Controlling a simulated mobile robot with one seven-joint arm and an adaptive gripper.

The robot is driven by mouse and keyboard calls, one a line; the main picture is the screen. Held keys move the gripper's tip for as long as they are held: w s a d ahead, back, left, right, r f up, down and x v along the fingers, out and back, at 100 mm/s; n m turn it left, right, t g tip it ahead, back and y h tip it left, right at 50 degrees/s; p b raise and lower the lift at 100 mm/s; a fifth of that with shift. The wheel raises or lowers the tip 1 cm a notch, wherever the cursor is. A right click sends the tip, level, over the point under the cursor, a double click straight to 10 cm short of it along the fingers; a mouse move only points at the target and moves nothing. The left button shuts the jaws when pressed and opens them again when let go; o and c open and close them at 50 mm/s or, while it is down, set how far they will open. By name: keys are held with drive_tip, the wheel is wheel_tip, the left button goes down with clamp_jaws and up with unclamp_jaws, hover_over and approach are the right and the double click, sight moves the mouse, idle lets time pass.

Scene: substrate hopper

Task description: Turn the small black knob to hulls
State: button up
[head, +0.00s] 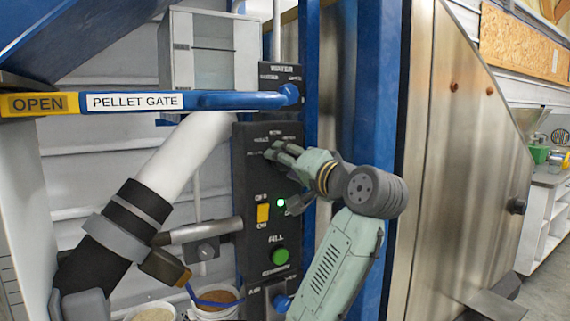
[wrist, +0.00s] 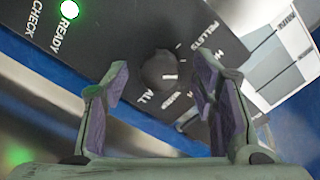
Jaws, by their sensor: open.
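The small black knob (wrist: 160,70) shows in the wrist view on a dark panel, with a short white mark on its right side. Labels ring it: "PELLETS" at upper right, "ALL" below, and others partly hidden or too blurred to read. I cannot tell exactly which label the mark points to. My gripper (wrist: 160,84) is open, with one finger to the left and one to the right of the knob, apart from it. In the head view my gripper (head: 280,152) is at the upper part of the black control panel (head: 248,235) and hides the knob.
A blue pellet gate handle (head: 235,101) crosses above. A blue post (head: 375,90) stands right of the panel. Buckets (head: 213,308) stand below.

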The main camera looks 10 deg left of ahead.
drive_tip(key=v, duration=1.1)
